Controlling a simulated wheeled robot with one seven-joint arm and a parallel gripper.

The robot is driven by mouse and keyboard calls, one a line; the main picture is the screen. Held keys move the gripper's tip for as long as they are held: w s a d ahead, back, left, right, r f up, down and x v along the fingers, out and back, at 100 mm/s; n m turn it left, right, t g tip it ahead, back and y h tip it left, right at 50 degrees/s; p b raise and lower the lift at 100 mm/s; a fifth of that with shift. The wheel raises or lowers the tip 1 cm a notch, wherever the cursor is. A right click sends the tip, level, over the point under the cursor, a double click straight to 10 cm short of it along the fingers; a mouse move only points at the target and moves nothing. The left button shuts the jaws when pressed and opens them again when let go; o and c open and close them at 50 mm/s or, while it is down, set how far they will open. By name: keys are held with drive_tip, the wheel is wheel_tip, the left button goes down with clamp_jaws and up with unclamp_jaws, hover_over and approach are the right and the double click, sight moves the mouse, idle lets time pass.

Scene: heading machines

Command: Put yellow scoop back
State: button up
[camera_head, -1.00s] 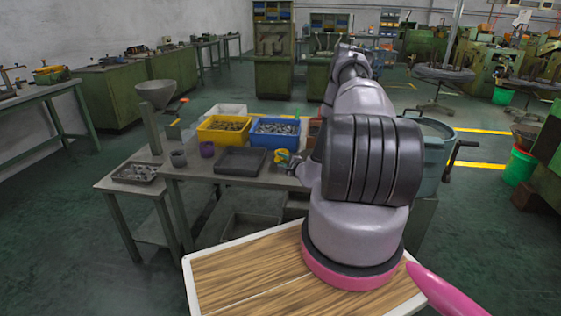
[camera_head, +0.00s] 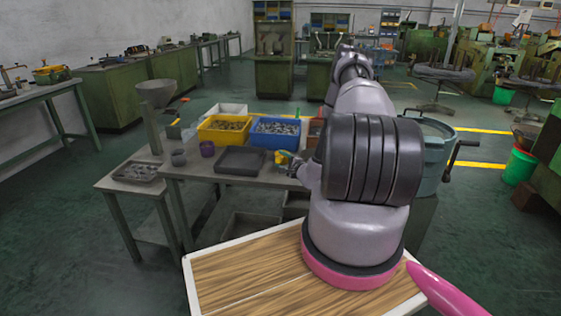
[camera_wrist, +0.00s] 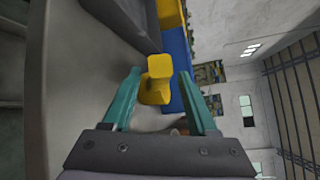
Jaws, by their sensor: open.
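The yellow scoop (camera_wrist: 156,80) stands between the two open fingers of my gripper (camera_wrist: 158,90) in the wrist view, with a visible gap to each finger. In the head view the scoop (camera_head: 282,157) is a small yellow shape at the right part of the grey table (camera_head: 195,171), partly hidden by my arm. My gripper (camera_head: 294,163) shows there only as a small part beside the scoop. The blue bin (camera_head: 274,141) of metal parts stands just behind the scoop, and the yellow bin (camera_head: 222,137) stands left of it.
A dark empty tray (camera_head: 240,161) lies left of the scoop. A teal barrel (camera_head: 434,155) stands right of the table.

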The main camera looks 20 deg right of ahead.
drive_tip(key=v, duration=1.1)
drive_tip(key=w+a+r+n+g+y, duration=0.1)
drive_tip(key=w+a+r+n+y, duration=0.15)
drive_tip(key=a+r+y, duration=0.4)
drive_tip(key=w+a+r+n+g+y, duration=0.1)
drive_tip(key=a+r+n+y, duration=0.15)
drive_tip(key=r, duration=0.75)
drive_tip(key=s+a+r+n+g+y, duration=0.1)
drive_tip(key=s+a+r+n+g, duration=0.45)
drive_tip(key=a+r, duration=0.3)
drive_tip(key=s+a+r+n+g+y, duration=0.1)
drive_tip(key=s+a+r+n+g, duration=0.35)
drive_tip(key=s+a+r, duration=0.35)
drive_tip(key=s+d+r+n+t+h, duration=0.1)
drive_tip(key=s+d+r+h, duration=0.2)
drive_tip(key=s+r+h, duration=0.2)
drive_tip(key=s+d+r+n+t+h, duration=0.1)
drive_tip(key=s+d+r+t+h, duration=0.1)
drive_tip(key=s+r+h, duration=0.4)
drive_tip(key=v, duration=0.6)
drive_tip(key=shift+s+f, duration=0.3)
drive_tip(key=shift+s, duration=0.05)
drive_tip(key=shift+a, duration=0.1)
